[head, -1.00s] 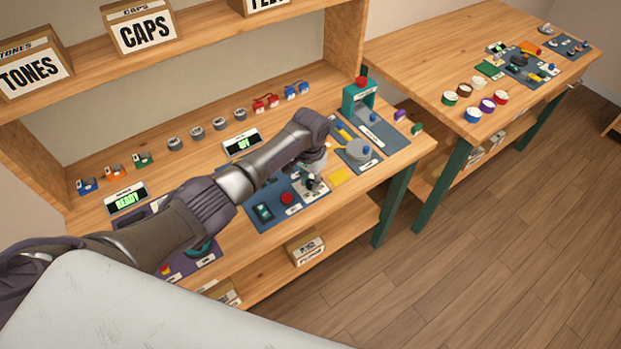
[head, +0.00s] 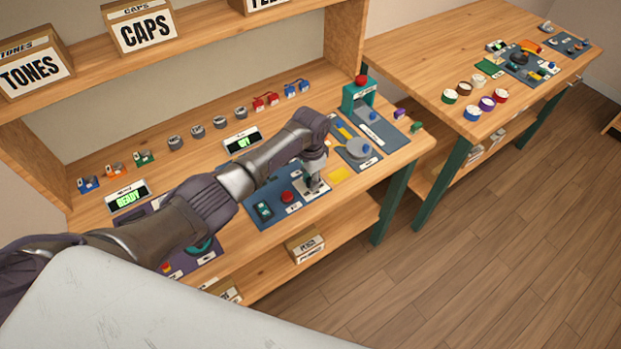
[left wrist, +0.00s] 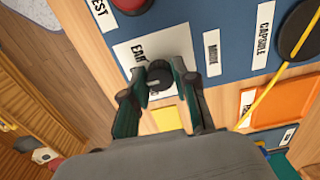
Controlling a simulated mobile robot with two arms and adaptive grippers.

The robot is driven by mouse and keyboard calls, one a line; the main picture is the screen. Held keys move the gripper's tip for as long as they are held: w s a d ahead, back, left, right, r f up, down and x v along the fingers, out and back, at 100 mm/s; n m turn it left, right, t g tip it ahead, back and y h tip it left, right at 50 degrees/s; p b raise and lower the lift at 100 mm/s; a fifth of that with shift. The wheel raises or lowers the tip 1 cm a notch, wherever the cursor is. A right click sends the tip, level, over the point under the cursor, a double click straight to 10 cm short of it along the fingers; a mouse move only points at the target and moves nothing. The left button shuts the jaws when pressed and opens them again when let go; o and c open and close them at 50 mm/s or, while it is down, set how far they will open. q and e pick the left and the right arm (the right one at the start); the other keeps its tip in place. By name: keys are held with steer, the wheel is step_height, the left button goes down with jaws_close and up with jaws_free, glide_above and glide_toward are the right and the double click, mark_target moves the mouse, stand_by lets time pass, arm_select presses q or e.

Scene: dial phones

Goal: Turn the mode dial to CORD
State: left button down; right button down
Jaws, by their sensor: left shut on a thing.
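The mode dial (left wrist: 158,76) is a small dark knob on a white plate (left wrist: 128,56) with partly hidden lettering starting "EAR"; a "MODE" label (left wrist: 212,53) sits beside it on the blue panel. My left gripper (left wrist: 160,69) is shut on the knob, a finger on each side. In the head view my left gripper (head: 315,187) is down at the white plate, and it hides most of the dial. The word CORD cannot be read, and the dial's pointer direction is unclear. My right gripper is not in view.
A red button (head: 287,197) and a dark switch (head: 264,210) are left of the dial on the same panel. A yellow pad (head: 339,174) and a round grey piece (head: 358,150) lie to its right. Small displays (head: 242,141) and loose parts stand behind.

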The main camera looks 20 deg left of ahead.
arm_select(q)
steer(key=shift+w, duration=0.1)
steer(key=c, duration=0.9)
jaws_free()
steer(key=shift+r, duration=0.1)
step_height(320, 180, up, 12)
steer(key=shift+f, duration=0.1)
